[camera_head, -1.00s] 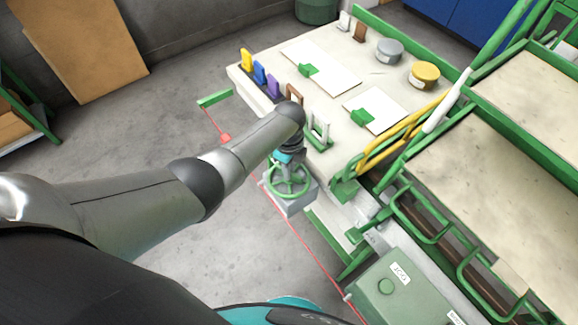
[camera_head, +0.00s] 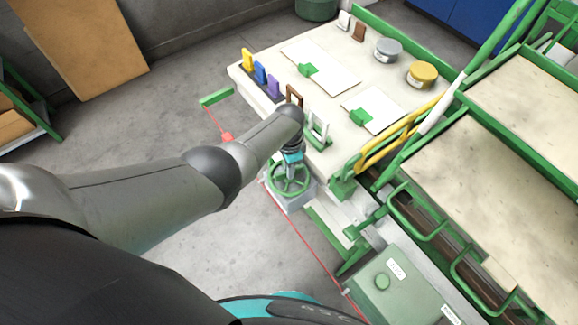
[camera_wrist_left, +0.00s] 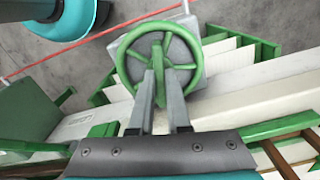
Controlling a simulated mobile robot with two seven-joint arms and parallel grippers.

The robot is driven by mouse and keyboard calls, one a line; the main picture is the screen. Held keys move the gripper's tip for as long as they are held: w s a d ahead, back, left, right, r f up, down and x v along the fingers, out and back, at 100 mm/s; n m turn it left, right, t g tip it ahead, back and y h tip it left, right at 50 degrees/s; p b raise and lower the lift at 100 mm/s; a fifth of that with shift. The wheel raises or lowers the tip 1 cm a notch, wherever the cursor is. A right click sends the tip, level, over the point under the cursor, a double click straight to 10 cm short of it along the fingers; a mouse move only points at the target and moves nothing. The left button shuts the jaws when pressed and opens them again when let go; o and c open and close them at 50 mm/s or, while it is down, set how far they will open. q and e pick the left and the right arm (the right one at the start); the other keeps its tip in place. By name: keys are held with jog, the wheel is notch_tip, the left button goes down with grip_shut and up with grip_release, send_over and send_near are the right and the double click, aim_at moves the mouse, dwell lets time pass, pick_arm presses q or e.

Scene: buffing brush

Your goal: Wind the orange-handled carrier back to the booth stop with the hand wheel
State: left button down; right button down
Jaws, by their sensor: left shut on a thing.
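The green hand wheel (camera_head: 290,180) sits on a grey housing (camera_head: 297,203) beside the bench. It also shows in the left wrist view (camera_wrist_left: 122,65). My left gripper (camera_wrist_left: 161,75) is at the wheel, its two fingers shut on a green part of it near the rim and middle; the exact grip point is partly hidden. In the head view my left arm covers most of the gripper (camera_head: 291,158). I cannot single out an orange-handled carrier; yellow-orange bent bars (camera_head: 402,135) stand at the right end of the bench. The booth stop cannot be picked out. My right gripper is not in view.
The cream bench (camera_head: 330,95) holds white sheets, coloured tags and two round tins (camera_head: 423,75). Green-framed racks (camera_head: 490,170) with green loop handles fill the right side. A green box (camera_head: 390,283) stands near the front.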

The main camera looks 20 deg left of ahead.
pick_arm(q)
jog(key=n, duration=0.6)
jog(key=shift+d+n+p, duration=0.1)
jog(key=shift+n+p, duration=0.2)
jog(key=n, duration=0.5)
jog(key=shift+n, duration=0.4)
jog(key=c, duration=0.9)
grip_release()
jog(key=shift+r, duration=0.1)
